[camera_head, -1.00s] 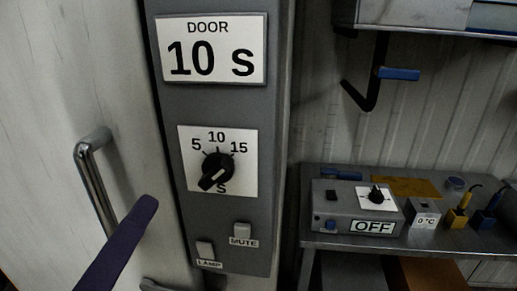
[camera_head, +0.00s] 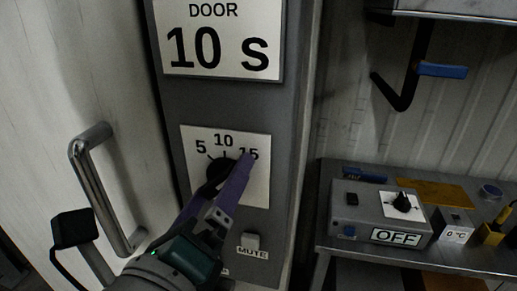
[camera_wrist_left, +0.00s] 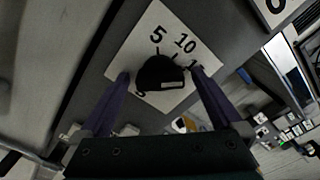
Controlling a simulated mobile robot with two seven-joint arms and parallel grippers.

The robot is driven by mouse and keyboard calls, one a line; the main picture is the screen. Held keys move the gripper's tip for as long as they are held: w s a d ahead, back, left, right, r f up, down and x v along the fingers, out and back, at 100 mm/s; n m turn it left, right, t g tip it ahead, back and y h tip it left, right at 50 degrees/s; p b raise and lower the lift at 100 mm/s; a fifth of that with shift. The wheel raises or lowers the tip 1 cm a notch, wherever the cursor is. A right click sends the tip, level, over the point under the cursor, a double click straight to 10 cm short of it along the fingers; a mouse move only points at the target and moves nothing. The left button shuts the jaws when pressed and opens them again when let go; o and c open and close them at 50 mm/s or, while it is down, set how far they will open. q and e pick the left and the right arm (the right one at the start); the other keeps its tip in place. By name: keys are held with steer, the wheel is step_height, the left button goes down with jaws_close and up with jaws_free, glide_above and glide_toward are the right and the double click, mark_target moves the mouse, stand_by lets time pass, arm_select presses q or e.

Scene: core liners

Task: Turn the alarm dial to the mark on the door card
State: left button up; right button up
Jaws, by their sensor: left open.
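The door card (camera_head: 222,40) reads "DOOR 10 s" on the grey panel. Below it, a white dial plate (camera_head: 258,185) carries the marks 5, 10 and 15 around the black alarm dial (camera_head: 217,168). My left gripper (camera_head: 220,180) is open in front of the plate, its purple fingers partly covering dial and plate. In the left wrist view the dial (camera_wrist_left: 160,72) sits between the two spread fingertips (camera_wrist_left: 160,77), one on each side. Whether they touch it, and where its pointer stands now, I cannot tell. My right gripper is not in view.
A MUTE switch (camera_head: 251,243) sits just below the dial plate. A door handle (camera_head: 98,190) stands out at the left. A bench at the right holds a control box (camera_head: 380,217) marked OFF.

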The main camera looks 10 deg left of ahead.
arm_select(q)
steer(key=shift+w, duration=0.1)
steer(key=c, duration=1.4)
